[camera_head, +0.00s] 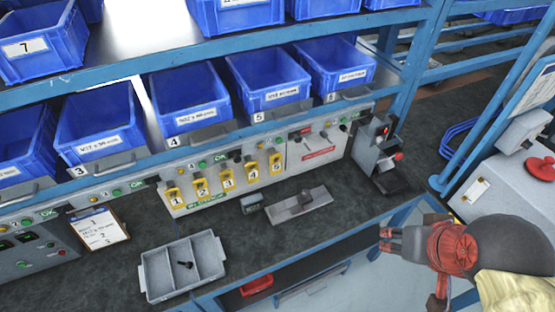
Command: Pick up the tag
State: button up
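Several yellow numbered tags (227,181) stand in a row on the pale panel at the back of the bench, below the blue bins. Which one the task means by the tag cannot be told. My gripper (382,240) is at the right, over the gap past the bench's front right edge, pointing left. It is well apart from the tags and nothing shows in it. Its fingers are small and seen from the side, so their opening cannot be judged.
A grey divided tray (155,279) with a small dark part inside sits at the bench's front left. A dark device (378,160) stands at the right. Blue bins (268,80) overhang the back.

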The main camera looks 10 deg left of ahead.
aim_at(276, 168)
jog(key=i+j+u, duration=0.2)
jog(key=j+u, duration=0.2)
jog(key=i+j+u, duration=0.35)
jog(key=k+j, duration=0.1)
jog(key=j, duration=0.05)
